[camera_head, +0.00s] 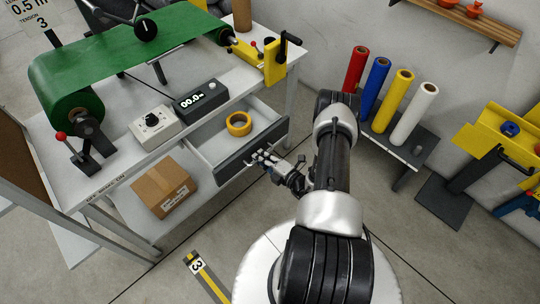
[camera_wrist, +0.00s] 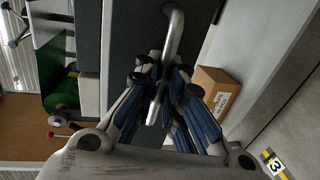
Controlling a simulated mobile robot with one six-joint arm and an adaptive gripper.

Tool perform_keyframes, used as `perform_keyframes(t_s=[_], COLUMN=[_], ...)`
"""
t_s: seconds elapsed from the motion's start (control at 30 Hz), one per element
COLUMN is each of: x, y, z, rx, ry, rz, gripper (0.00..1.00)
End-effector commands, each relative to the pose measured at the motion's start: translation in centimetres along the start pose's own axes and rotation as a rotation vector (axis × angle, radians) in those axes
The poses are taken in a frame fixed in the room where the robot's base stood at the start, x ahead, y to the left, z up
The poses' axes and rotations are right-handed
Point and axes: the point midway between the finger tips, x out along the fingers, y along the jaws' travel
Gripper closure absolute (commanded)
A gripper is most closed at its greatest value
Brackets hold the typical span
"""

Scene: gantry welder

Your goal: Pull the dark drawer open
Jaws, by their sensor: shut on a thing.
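The dark drawer (camera_head: 254,152) is under the white table and stands out from it, with its light inside showing. A yellow tape roll (camera_head: 239,124) lies in it. My gripper (camera_head: 266,157) is at the middle of the dark front. In the wrist view, the dark front (camera_wrist: 127,40) fills the upper middle and a metal bar handle (camera_wrist: 174,32) runs down between the fingers of my gripper (camera_wrist: 160,82). The fingers are shut on the handle.
A cardboard box (camera_head: 163,187) sits on the lower shelf, left of the drawer. A rack with red, blue, yellow and white rolls (camera_head: 413,114) stands to the right. The table (camera_head: 120,165) bears a green roll (camera_head: 70,103) and control boxes. Open floor lies in front of the drawer.

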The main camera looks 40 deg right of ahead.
Motion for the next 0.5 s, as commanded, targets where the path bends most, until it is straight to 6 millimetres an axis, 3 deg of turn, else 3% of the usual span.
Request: perform_keyframes(t_s=[0.33,0.37,0.5], x=[0.17,0.17,0.16], y=[-0.01,-0.01,-0.03], z=[0.49,0.49,0.47], rx=[-0.001,-0.001,-0.001], ry=[-0.013,-0.012,-0.012], rz=[-0.001,-0.001,-0.001], gripper=[1.0,0.91,0.82])
